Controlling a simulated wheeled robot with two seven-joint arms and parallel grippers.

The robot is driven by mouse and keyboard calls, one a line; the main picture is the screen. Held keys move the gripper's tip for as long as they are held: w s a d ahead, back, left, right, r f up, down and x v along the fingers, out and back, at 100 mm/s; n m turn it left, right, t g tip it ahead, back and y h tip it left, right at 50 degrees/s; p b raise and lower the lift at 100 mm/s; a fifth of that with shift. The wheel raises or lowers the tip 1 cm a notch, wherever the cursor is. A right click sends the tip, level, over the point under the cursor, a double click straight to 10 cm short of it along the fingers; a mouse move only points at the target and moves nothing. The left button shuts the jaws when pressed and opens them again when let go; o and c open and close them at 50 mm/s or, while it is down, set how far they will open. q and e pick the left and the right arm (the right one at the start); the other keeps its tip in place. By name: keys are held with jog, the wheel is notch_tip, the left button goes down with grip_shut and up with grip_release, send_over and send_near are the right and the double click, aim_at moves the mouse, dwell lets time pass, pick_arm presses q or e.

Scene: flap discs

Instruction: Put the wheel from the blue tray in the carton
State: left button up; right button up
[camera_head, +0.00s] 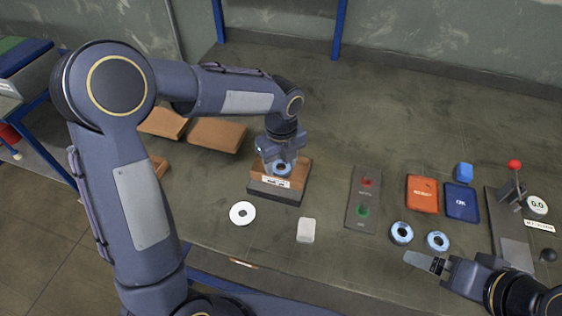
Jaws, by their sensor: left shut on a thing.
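My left gripper (282,162) is shut on a wheel (282,170), a flap disc with a blue ring and dark centre. It holds the wheel at the open top of the small brown carton (299,174), which has a white label in front and stands on a dark base. I cannot tell whether the wheel touches the carton's inside. The blue tray (462,203), marked OK, lies to the right and looks empty. My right gripper (420,261) is low at the right over the bench; its jaw gap cannot be made out.
Two more blue-ringed wheels (401,233) lie in front of the orange tray (422,195). A button plate (363,198), a white block (306,230) and a white disc (242,213) lie mid-bench. Brown boxes (217,135) sit behind left; a red-knobbed lever device (513,179) stands right.

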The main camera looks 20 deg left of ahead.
pick_arm(q)
jog(key=o, duration=1.1)
jog(key=shift+c, duration=0.2)
notch_tip(320, 180, up, 7)
jog(key=p, duration=0.6)
